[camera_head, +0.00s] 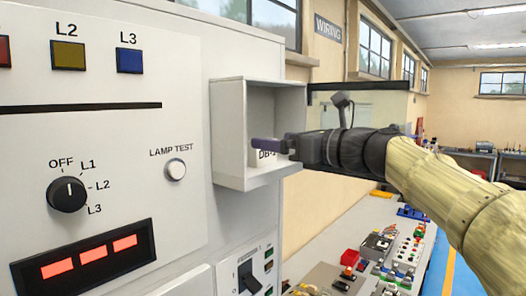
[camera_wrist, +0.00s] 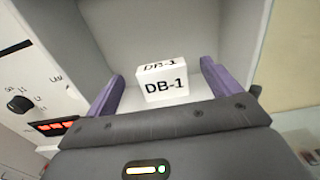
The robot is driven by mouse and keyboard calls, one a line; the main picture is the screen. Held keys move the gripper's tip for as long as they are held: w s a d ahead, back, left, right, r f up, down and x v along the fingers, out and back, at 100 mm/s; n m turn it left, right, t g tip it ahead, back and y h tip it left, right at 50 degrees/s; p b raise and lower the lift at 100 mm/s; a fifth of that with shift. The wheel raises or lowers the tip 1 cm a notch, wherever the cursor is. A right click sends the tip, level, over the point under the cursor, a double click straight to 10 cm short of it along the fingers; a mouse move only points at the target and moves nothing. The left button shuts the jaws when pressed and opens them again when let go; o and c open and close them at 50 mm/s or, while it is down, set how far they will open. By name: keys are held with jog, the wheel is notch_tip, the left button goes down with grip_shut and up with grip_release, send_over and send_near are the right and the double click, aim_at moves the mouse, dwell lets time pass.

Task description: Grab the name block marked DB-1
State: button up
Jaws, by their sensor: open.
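The name block marked DB-1 (camera_wrist: 166,83) is a small white block with black lettering on its front and top. It stands in an open white box-shaped holder (camera_head: 229,134) on the side of the panel. My gripper (camera_wrist: 160,90) is open, with one purple finger on each side of the block and visible gaps in the wrist view. In the head view my gripper (camera_head: 268,146) reaches into the holder from the right. There its finger and body hide most of the block (camera_head: 266,155).
The white panel (camera_head: 110,190) on the left carries a rotary knob (camera_head: 67,194), a lamp test button (camera_head: 175,169) and red displays (camera_head: 83,256). Below right is a bench (camera_head: 345,240) with several electrical parts.

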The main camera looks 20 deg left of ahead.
jog(key=p+x, duration=0.2)
jog(key=x, duration=0.2)
jog(key=shift+a+p, duration=0.2)
jog(key=shift+p, duration=0.2)
jog(key=shift+w+a+f, duration=0.15)
jog(key=shift+a+f, duration=0.05)
jog(key=shift+a, duration=0.05)
jog(key=shift+d, duration=0.1)
jog(key=c, duration=1.1)
